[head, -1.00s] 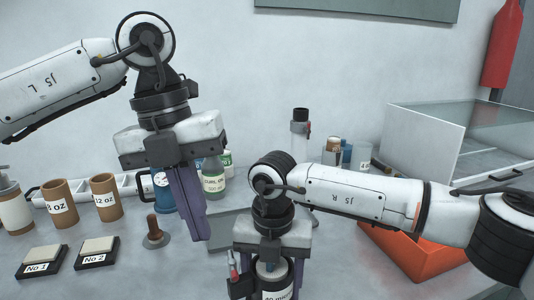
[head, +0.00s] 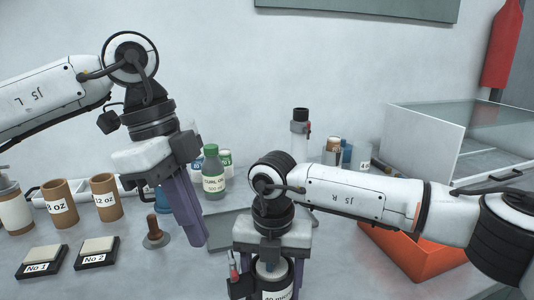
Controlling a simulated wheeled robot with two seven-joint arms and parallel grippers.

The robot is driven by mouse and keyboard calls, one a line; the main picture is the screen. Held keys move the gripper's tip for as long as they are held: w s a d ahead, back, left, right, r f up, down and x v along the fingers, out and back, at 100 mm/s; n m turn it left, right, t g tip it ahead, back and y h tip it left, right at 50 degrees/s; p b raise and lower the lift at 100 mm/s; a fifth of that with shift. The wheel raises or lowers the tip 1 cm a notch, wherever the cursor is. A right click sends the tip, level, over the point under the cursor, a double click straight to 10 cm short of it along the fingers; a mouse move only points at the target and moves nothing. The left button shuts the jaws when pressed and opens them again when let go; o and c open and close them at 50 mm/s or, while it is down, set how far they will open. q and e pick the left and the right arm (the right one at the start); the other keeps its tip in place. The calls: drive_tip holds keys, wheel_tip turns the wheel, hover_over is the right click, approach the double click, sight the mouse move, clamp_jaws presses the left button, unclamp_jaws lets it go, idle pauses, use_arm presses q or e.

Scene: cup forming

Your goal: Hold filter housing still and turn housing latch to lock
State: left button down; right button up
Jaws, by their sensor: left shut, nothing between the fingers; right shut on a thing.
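The filter housing appears to be the dark cylinder with a white label (head: 278,284) at the bottom edge, partly cut off by the frame. My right gripper (head: 270,272) points down from above and is shut on it, with one purple finger on each side. A small red-tipped part (head: 234,270) shows at its left side; I cannot tell whether this is the latch. My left gripper (head: 200,240) is shut and empty. Its purple fingers hang tilted, to the left of the housing and apart from it.
A brown knob on a round base (head: 154,232) stands left of my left fingers. Two numbered blocks (head: 95,252) and brown cups (head: 60,205) are further left. A green-capped bottle (head: 213,175) stands behind. An orange bin (head: 410,252) is at right, under my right arm.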

use_arm(q)
drive_tip(key=shift+f, duration=2.55)
drive_tip(key=shift+w+d, duration=0.1)
drive_tip(key=shift+d, duration=0.5)
drive_tip(key=shift+w, duration=0.35)
drive_tip(key=shift+w+d, duration=0.15)
drive_tip(key=shift+w, duration=0.55)
drive_tip(key=shift+w+d, duration=0.1)
drive_tip(key=shift+w, duration=0.15)
wheel_tip(320, 180, up, 6)
drive_tip(key=shift+w+a, duration=0.2)
drive_tip(key=shift+a, duration=0.1)
